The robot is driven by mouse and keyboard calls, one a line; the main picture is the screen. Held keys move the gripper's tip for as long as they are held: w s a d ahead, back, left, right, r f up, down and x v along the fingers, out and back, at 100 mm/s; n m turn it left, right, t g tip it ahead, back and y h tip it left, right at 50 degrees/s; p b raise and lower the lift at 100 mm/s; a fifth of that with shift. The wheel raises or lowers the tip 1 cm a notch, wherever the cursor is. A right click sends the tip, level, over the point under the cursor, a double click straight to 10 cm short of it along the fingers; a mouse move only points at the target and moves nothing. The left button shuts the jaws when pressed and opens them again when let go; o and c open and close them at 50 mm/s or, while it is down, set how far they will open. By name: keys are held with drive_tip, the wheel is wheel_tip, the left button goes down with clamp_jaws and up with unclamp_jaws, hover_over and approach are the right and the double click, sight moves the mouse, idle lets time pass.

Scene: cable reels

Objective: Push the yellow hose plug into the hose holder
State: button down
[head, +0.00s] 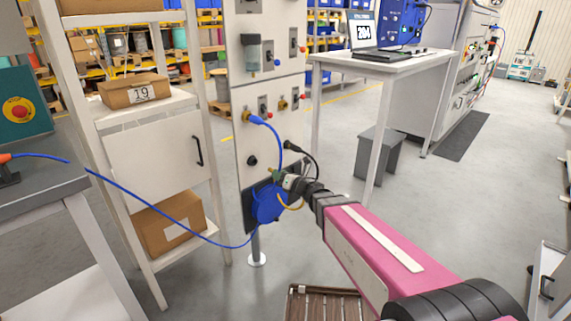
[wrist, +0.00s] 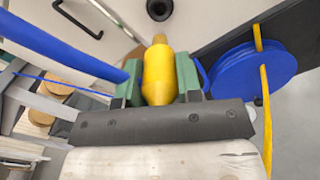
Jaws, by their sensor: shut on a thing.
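My gripper (wrist: 159,88) has green fingers shut on the yellow hose plug (wrist: 157,70), whose narrow tip points up and away in the wrist view. A black round socket (wrist: 159,9), which looks like the hose holder, lies beyond the tip at the top edge, with a visible gap between them. A similar black round fitting (head: 252,160) is on the white panel in the head view, up and left of my gripper (head: 279,178).
A blue reel (head: 268,203) hangs low on the white panel (head: 271,90), beside my gripper; a yellow hose (wrist: 265,110) crosses it. A blue cable (head: 270,125) loops from a yellow fitting above. A shelf (head: 155,105) stands left. Open floor lies right.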

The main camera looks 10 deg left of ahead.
drive_tip(key=shift+s+a+f, duration=0.1)
drive_tip(key=shift+f, duration=0.1)
drive_tip(key=x, duration=0.7)
idle(0.4)
drive_tip(key=shift+x, duration=1.9)
idle(1.4)
drive_tip(key=c, duration=0.7)
unclamp_jaws()
